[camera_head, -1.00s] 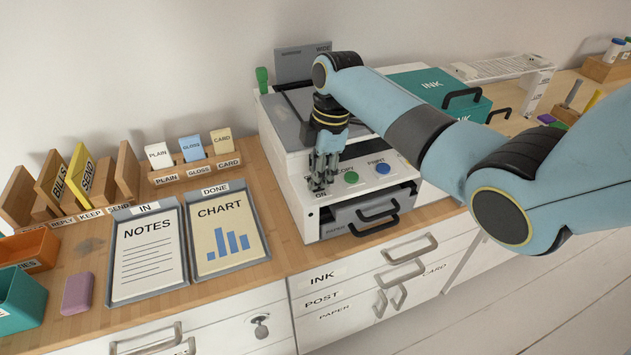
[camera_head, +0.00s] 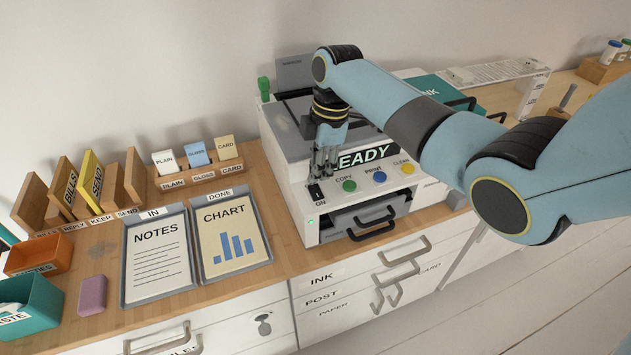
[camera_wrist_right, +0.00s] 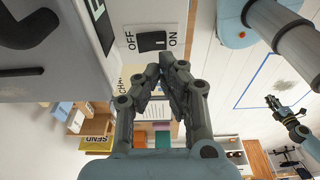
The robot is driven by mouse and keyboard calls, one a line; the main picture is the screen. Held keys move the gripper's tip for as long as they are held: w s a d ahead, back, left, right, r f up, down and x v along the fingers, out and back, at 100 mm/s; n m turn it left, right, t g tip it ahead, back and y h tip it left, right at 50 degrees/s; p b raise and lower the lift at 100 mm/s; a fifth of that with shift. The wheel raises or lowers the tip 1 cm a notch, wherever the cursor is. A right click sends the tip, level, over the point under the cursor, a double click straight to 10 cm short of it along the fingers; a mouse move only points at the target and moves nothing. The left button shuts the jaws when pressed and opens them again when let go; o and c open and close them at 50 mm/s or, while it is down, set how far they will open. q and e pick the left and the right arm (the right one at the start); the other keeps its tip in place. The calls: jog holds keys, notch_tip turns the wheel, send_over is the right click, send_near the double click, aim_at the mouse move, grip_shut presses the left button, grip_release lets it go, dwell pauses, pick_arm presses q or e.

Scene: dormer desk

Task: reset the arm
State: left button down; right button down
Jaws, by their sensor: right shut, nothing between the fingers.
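My right gripper (camera_head: 322,172) hangs over the front left of the white printer (camera_head: 280,150), with its fingers shut and empty. In the right wrist view its fingertips (camera_wrist_right: 166,64) meet just below the black power switch (camera_wrist_right: 151,41), which sits between the OFF and ON labels. I cannot tell whether they touch it. In the head view the switch (camera_head: 314,192) shows just below the fingers. A display (camera_head: 368,156) reads "EADY", its left end hidden by the gripper. A green light (camera_head: 311,220) glows on the printer's front. My left gripper (camera_wrist_right: 288,108) shows only small in the wrist view.
Green, blue and yellow buttons (camera_head: 379,177) sit right of the switch. The printer's paper drawer (camera_head: 365,218) has a dark handle. NOTES (camera_head: 157,255) and CHART (camera_head: 232,228) sheets lie in trays to the left. Teal ink boxes (camera_head: 440,88) stand behind my right arm.

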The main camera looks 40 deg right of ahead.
notch_tip(320, 180, up, 2)
jog(key=shift+r+p, duration=0.1)
jog(key=shift+p, duration=0.75)
jog(key=shift+f, duration=0.2)
jog(key=s+f+m+h+b, duration=0.1)
jog(key=s+f+m+b, duration=0.6)
jog(key=s+f, duration=1.6)
jog(key=s+f+m+h+b, duration=0.1)
jog(key=s+f+m+b, duration=0.7)
jog(key=s+f+b, duration=0.6)
jog(key=s+f, duration=0.5)
jog(key=f, duration=0.3)
jog(key=s+f, duration=0.4)
jog(key=f, duration=0.4)
jog(key=shift+s+h+b, duration=0.3)
jog(key=shift+s+b, duration=0.05)
jog(key=shift+s, duration=0.05)
jog(key=shift+f, duration=0.1)
